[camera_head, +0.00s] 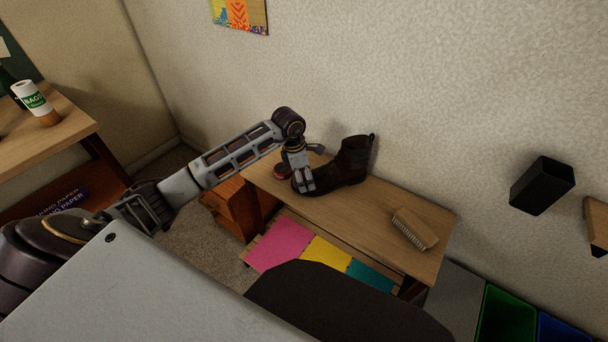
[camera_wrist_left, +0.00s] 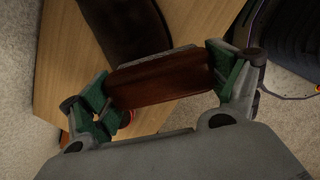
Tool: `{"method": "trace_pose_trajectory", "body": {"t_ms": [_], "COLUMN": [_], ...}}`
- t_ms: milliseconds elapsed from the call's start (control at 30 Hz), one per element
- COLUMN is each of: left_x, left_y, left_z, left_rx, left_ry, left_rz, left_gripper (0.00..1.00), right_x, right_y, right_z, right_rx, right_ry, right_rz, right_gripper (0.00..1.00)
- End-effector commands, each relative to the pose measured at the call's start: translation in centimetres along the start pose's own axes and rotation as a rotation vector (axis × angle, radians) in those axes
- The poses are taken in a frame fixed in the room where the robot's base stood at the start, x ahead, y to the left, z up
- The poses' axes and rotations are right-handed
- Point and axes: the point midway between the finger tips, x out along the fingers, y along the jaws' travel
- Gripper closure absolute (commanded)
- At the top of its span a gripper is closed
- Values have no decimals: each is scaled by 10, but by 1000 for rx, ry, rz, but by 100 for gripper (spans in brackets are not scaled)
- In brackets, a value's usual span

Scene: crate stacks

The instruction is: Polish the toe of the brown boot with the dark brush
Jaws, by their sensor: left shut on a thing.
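The brown boot (camera_head: 348,165) stands upright on the wooden bench in the head view, its toe pointing left toward my left gripper. Its dark leather also shows at the top of the left wrist view (camera_wrist_left: 122,28). My left gripper (camera_head: 304,181) is at the boot's toe. In the left wrist view its fingers are shut on the dark brush (camera_wrist_left: 160,82), a reddish-brown wooden block held crosswise just in front of the boot. In the head view the gripper hides the brush and part of the toe. I cannot tell whether the brush touches the leather. My right gripper is out of view.
A lighter wooden brush (camera_head: 414,228) lies at the bench's right end. A red round thing (camera_head: 282,172) sits left of the gripper. The bench top (camera_head: 375,205) is clear between boot and lighter brush. The wall (camera_head: 400,90) rises close behind the boot.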

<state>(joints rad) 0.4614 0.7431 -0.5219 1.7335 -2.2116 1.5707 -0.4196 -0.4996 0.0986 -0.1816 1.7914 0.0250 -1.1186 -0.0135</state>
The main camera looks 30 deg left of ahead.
Motion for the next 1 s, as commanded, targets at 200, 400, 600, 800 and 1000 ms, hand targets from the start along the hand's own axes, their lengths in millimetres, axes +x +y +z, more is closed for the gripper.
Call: {"method": "trace_pose_trajectory", "body": {"t_ms": [200, 400, 600, 800, 1000], "left_x": [3, 5, 7, 10, 12], "left_y": [0, 0, 0, 0, 0], "left_z": [0, 0, 0, 0, 0], "left_rx": [0, 0, 0, 0, 0], "left_ry": [0, 0, 0, 0, 0], "left_rz": [0, 0, 1, 1, 0], "left_gripper": [30, 30, 30, 30, 30], "right_x": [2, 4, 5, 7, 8], "right_y": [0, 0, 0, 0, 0], "right_z": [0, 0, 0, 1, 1], "right_rx": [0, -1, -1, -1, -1], "right_ry": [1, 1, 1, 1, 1], "right_rz": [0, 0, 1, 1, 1], "right_gripper": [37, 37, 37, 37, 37]}}
